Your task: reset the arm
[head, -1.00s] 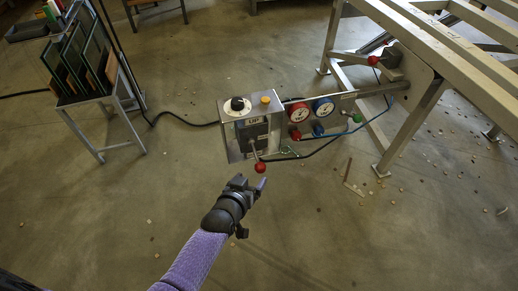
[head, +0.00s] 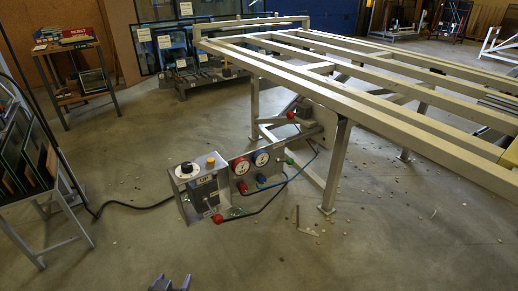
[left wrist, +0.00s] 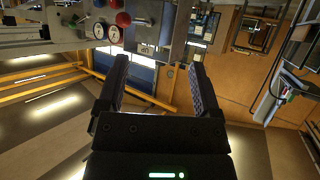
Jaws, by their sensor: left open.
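My left gripper (head: 170,284) shows only as purplish finger tips at the bottom edge of the head view. In the left wrist view its two dark fingers (left wrist: 160,85) are spread apart with nothing between them. The control box (head: 202,190), with a red-knobbed lever (head: 217,218) at its front, is beyond the gripper and apart from it. My left arm is otherwise out of the head view. My right gripper is not in view.
The tilting frame table (head: 330,65) fills the upper right, with gauges (head: 242,167) and hoses on its near side. A glass rack (head: 30,160) stands at the left edge. A cable lies on the floor. The floor in front is clear apart from scattered bits.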

